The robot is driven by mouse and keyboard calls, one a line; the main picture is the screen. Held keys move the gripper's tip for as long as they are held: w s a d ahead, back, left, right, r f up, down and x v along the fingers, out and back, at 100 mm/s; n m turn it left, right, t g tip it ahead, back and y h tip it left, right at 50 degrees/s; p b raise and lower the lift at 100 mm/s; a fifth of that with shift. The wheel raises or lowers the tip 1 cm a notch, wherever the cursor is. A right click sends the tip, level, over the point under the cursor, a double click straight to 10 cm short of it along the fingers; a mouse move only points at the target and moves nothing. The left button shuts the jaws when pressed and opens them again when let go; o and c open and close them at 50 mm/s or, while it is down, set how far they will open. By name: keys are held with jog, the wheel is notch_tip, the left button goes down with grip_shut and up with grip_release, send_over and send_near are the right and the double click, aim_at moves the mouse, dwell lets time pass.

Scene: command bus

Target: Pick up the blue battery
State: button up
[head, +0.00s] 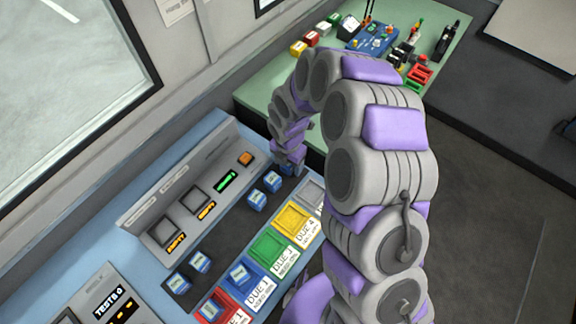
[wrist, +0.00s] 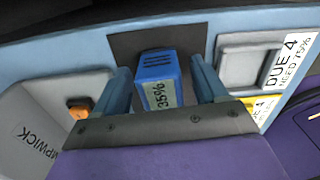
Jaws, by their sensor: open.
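A blue battery (wrist: 158,82) with a display reading 35% stands upright on the dark strip in the wrist view. My gripper (wrist: 160,66) is open, with one finger on each side of this battery. I cannot tell whether the fingers touch it. In the head view my gripper (head: 288,168) is low over the far end of the console, and it hides the spot beneath it. Other blue batteries stand on the dark strip, two close to my gripper (head: 272,181) (head: 255,200) and two nearer (head: 200,262) (head: 177,283). Another battery (head: 238,273) sits on the blue pad.
Coloured pads with DUE labels line the console's right side, including green (head: 267,247), yellow (head: 292,219) and red (head: 211,308). A charger panel with an orange button (head: 245,158) rises on the left. A green table (head: 262,88) behind holds small items.

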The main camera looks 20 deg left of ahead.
jog(key=shift+a, duration=0.2)
jog(key=shift+d, duration=0.3)
jog(key=c, duration=0.6)
jog(key=shift+a, duration=0.15)
jog(key=c, duration=0.6)
jog(key=shift+o, duration=0.2)
jog(key=shift+r, duration=0.15)
